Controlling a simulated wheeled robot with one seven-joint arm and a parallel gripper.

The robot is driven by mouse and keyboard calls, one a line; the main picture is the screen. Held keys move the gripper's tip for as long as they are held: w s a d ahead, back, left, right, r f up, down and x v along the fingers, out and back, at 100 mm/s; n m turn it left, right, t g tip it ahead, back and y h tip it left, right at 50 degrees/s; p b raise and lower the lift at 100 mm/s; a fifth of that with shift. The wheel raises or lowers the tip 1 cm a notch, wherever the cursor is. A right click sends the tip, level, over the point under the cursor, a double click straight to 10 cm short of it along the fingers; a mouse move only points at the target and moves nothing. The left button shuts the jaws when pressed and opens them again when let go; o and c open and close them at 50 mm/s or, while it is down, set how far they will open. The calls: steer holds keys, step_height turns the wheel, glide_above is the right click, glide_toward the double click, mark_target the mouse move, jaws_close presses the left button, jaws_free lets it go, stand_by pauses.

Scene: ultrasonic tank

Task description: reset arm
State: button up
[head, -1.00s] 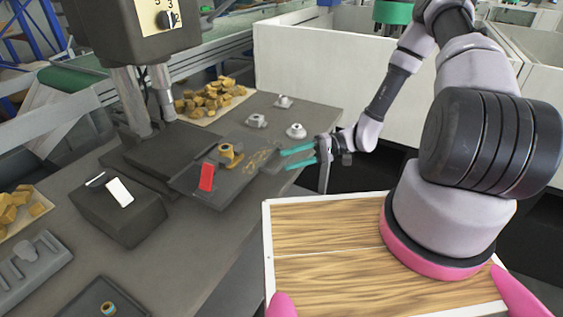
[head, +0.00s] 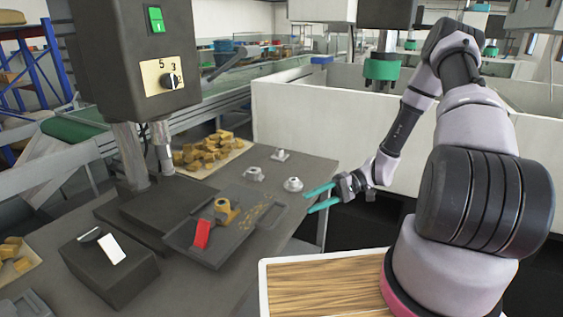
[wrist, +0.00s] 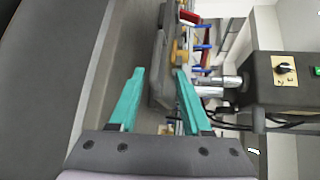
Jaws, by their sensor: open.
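My gripper (head: 320,198) has two teal fingers. In the head view it hangs in the air at the right edge of the grey table (head: 185,283), apart from everything on it. The fingers are spread and nothing is between them. In the wrist view my gripper (wrist: 158,85) also shows open and empty, with the table edge and a dark machine beyond it. My arm reaches down to it from the upper right of the head view.
A dark tray (head: 185,237) holds a yellow-brown part (head: 224,212) and a red object (head: 202,235). Small grey fittings (head: 293,184) stand near the table's right edge. A machine with a dial (head: 150,75) rises at left. A white partition (head: 330,125) stands behind my gripper.

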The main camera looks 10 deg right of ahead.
steer(key=s+d+r+m+t+h, duration=0.1)
steer(key=d+r+t+h, duration=0.3)
steer(key=r, duration=0.7)
steer(key=s+d+r+g+h, duration=0.1)
steer(key=r+h, duration=0.5)
steer(key=r, duration=0.5)
steer(key=s+d+r+m+t+h, duration=0.1)
steer(key=s+r+t, duration=0.3)
steer(key=r, duration=0.4)
steer(key=s+d+r+m+t+h, duration=0.1)
steer(key=s+d+r+m+t, duration=0.1)
steer(key=r, duration=0.7)
steer(key=s+m+t, duration=0.1)
steer(key=s+t, duration=0.1)
steer(key=s, duration=0.1)
steer(key=shift+s+h, duration=0.3)
steer(key=shift+h, duration=0.1)
steer(key=shift+d+r, duration=0.1)
